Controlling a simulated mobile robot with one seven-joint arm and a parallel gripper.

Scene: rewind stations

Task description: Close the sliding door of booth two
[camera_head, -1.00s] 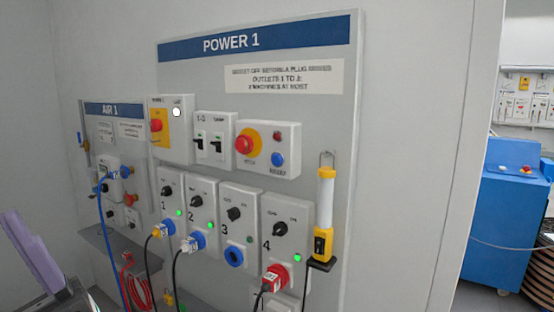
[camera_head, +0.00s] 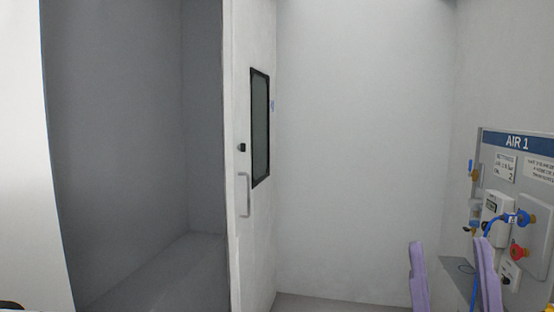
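A white door panel (camera_head: 253,225) stands near the middle of the head view. It has a tall dark-framed window (camera_head: 260,128), a small black lock-like fitting (camera_head: 241,147) and a vertical grey bar handle (camera_head: 244,195) close to its left edge. Left of the panel is a wide open doorway (camera_head: 150,150) into a grey, empty-looking space. No booth number is readable, so I cannot tell which booth this is. My gripper (camera_head: 452,255) shows at the lower right as two purple fingers set apart. It is empty, right of the handle and not touching the door.
A white wall or frame edge (camera_head: 25,180) bounds the doorway on the left. At the right, the AIR 1 panel (camera_head: 515,142) carries gauges, valves and a blue hose, with a grey shelf (camera_head: 455,285) below it, behind my fingers. A bare wall (camera_head: 360,130) fills the space between.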

